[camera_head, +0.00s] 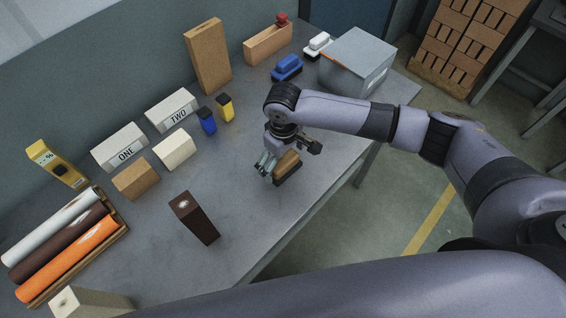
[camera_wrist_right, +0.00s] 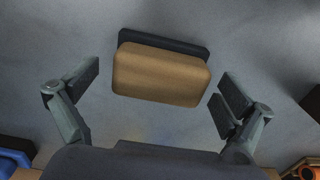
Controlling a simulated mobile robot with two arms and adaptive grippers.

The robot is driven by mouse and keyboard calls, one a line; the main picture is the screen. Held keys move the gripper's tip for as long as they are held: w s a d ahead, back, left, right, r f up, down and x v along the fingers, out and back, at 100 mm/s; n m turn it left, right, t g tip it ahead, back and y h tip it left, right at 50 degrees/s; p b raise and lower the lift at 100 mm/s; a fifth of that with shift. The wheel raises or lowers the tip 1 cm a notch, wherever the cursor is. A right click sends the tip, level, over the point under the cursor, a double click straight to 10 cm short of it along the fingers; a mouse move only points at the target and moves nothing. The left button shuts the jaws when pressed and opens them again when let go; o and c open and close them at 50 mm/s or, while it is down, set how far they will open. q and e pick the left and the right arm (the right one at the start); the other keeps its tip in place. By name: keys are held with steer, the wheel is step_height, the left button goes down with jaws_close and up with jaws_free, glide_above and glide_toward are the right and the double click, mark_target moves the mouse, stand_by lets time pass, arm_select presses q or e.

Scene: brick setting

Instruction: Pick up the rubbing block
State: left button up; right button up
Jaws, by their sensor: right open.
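The rubbing block (camera_head: 288,166) has a tan wooden top on a dark base and lies on the grey table below my right gripper. In the right wrist view the rubbing block (camera_wrist_right: 162,76) sits ahead of the fingers, roughly centred between them. My right gripper (camera_head: 268,166) is over the table, close to the block. In the wrist view the right gripper (camera_wrist_right: 160,92) is open, with its fingers spread to both sides and visible gaps to the block. The gripper partly hides the block in the head view. My left gripper is not in view.
A blue-handled brush (camera_head: 287,67), a white-handled brush (camera_head: 318,44) and a grey lidded box (camera_head: 357,65) stand behind my right arm. A dark brown block (camera_head: 193,217) is to the left. The table (camera_head: 255,215) is clear around the rubbing block's front, near the edge.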

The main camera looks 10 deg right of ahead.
mark_target(283, 159)
steer(key=shift+c, duration=0.2)
steer(key=c, duration=1.4)
steer(key=shift+r, duration=0.1)
steer(key=shift+c, duration=0.2)
step_height(283, 159, up, 20)
steer(key=b, duration=0.1)
steer(key=shift+b, duration=0.35)
